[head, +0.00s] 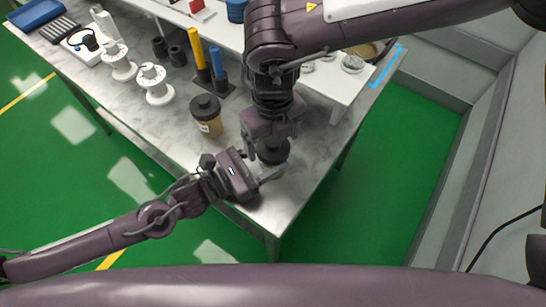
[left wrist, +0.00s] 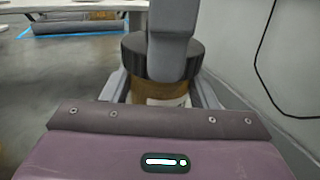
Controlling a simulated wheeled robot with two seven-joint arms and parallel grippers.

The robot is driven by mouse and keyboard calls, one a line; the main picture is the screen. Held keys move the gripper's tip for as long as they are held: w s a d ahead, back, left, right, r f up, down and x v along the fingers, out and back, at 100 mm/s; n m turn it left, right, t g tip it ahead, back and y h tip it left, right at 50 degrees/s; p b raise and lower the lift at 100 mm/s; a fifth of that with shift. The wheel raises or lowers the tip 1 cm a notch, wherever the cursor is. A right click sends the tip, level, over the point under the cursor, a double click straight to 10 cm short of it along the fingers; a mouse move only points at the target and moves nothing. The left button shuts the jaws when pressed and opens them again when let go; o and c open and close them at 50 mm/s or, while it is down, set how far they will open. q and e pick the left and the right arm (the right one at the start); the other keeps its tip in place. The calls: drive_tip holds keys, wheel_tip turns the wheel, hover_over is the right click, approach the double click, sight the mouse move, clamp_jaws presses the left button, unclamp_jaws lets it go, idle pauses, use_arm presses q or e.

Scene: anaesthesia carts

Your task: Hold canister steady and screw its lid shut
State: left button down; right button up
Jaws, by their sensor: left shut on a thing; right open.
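A canister with an amber-brown body and pale label (left wrist: 168,101) stands near the table's front corner. Its ribbed black lid (head: 273,153) sits on top and also shows in the left wrist view (left wrist: 137,58); I cannot tell how tight it is. My left gripper (head: 262,168) is shut on the canister's body, a finger on each side in the left wrist view. My right gripper (head: 274,142) points down from above, open, at the lid. One grey finger of it hides part of the lid in the left wrist view; contact is unclear.
A second amber canister with a black lid (head: 206,116) stands to the left. White spools (head: 157,85), yellow and blue cylinders (head: 197,52) and black cylinders (head: 177,55) stand farther back. A white raised shelf (head: 340,88) is behind my right arm.

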drive_tip(key=shift+f, duration=0.65)
drive_tip(key=c, duration=1)
drive_tip(key=o, duration=1.1)
drive_tip(key=shift+o, duration=0.2)
drive_tip(key=shift+r, duration=0.1)
wheel_tip(320, 180, up, 12)
